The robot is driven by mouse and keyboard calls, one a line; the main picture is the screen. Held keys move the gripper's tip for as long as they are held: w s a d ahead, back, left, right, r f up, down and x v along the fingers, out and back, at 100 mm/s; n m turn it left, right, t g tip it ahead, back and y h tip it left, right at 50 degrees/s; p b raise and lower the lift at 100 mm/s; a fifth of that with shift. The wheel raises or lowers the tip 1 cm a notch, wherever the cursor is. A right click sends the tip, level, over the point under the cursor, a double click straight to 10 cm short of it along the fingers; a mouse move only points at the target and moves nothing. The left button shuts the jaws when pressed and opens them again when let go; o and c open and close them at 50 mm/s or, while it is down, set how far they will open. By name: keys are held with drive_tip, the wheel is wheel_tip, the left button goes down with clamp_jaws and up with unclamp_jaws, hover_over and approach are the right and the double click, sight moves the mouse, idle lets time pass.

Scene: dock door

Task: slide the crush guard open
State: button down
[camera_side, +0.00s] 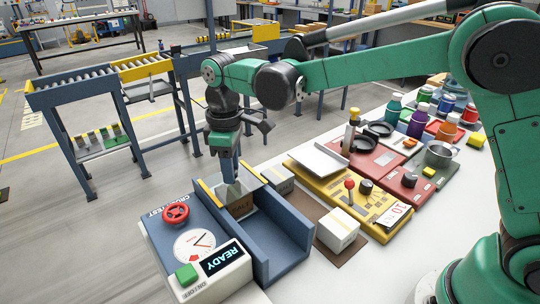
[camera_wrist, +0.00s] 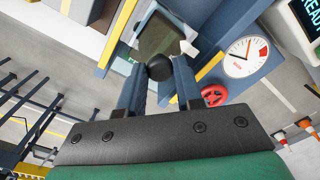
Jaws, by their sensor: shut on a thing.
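The crush guard (camera_wrist: 158,38) is a see-through panel on the blue crush test machine (camera_side: 285,235). In the side view it is hard to make out, partly hidden behind my fingers. A round black knob (camera_wrist: 160,68) stands at the guard's near edge in the wrist view. My gripper (camera_wrist: 160,78) has its two blue-grey fingers shut on this knob, one on each side. In the side view my gripper (camera_side: 230,178) points straight down at the far end of the machine's channel. A brown box (camera_side: 239,207) shows behind the clear panel.
The machine's console carries a red handwheel (camera_side: 176,213), a dial gauge (camera_side: 194,244), a green button (camera_side: 186,274) and a READY display (camera_side: 222,258). A white box (camera_side: 338,230) and a yellow scale (camera_side: 345,195) stand to the right. The channel's near part is empty.

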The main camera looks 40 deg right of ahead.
idle(0.3)
drive_tip(key=s, duration=1)
drive_tip(key=shift+s, duration=0.4)
drive_tip(key=c, duration=0.6)
unclamp_jaws()
drive_tip(key=shift+r, duration=2.85)
drive_tip(key=shift+s+d+f+m+t, duration=0.35)
drive_tip(key=shift+d+m+t, duration=1)
drive_tip(key=shift+d, duration=0.7)
drive_tip(key=shift+s+d+f+m+t, duration=0.35)
drive_tip(key=shift+d+m+t, duration=0.7)
drive_tip(key=shift+d+m, duration=0.8)
drive_tip(key=shift+s+d+f+m+t, duration=0.3)
drive_tip(key=shift+d+m+t, duration=0.95)
drive_tip(key=shift+d, duration=0.95)
